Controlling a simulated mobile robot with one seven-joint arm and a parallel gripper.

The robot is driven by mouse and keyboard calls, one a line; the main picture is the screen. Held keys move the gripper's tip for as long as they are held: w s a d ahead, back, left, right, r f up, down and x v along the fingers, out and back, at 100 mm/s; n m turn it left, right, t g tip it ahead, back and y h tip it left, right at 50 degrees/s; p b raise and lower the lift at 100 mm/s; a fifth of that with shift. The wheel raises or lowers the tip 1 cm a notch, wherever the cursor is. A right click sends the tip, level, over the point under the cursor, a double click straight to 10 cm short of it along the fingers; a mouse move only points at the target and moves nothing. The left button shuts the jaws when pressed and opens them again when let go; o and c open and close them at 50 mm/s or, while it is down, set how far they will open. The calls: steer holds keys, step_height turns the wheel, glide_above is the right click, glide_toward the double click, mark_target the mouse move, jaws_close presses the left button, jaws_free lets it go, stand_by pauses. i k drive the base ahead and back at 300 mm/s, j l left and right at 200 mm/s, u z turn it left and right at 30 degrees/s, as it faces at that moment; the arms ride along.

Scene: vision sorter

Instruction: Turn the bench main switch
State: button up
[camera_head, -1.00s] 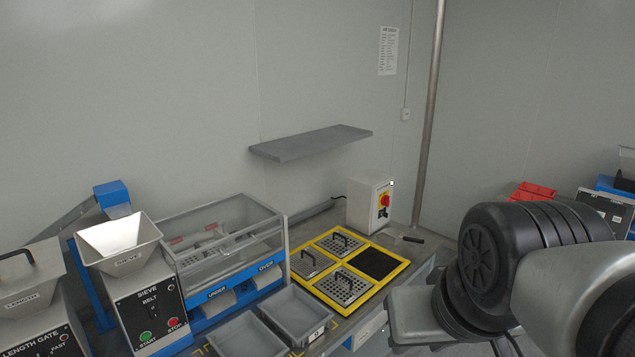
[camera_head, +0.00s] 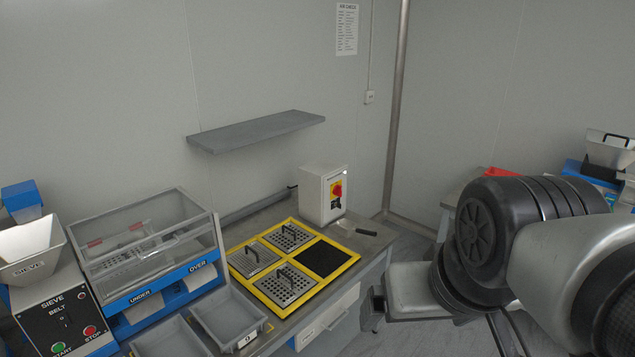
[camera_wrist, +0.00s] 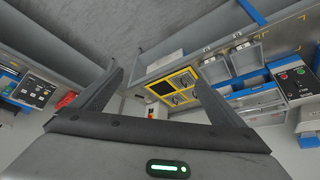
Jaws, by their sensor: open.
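The bench main switch (camera_head: 337,190) is a red rotary knob on a yellow plate, on the front of a white box (camera_head: 314,196) at the back right of the bench. In the wrist view the red and yellow of the switch (camera_wrist: 150,115) shows small, between the fingers. My gripper (camera_wrist: 155,77) is open and empty, with its two fingers spread, well away from the switch. In the head view my arm fills the right side, and the gripper's fingers cannot be made out there.
A yellow frame (camera_head: 247,283) with several perforated plates lies before the box. A small tool (camera_head: 366,232) lies beside it. Grey trays (camera_head: 228,315) and the sieve machine (camera_head: 60,318) stand to the left. A wall shelf (camera_head: 255,132) hangs above the bench. Floor shows right of the bench.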

mark_target(337, 190)
steer(key=i+l+u, duration=0.15)
steer(key=u, duration=0.3)
steer(key=l+u, duration=0.25)
steer(key=u, duration=0.2)
steer(key=i+l+u, duration=0.15)
steer(key=l, duration=0.2)
steer(key=l+u, duration=0.15)
steer(key=l, duration=0.25)
steer(key=i+l+u, duration=0.1)
steer(key=l, duration=0.3)
steer(key=i+l+u, duration=0.1)
steer(key=l, duration=1.35)
steer(key=i+l+u, duration=0.1)
steer(key=l, duration=1.35)
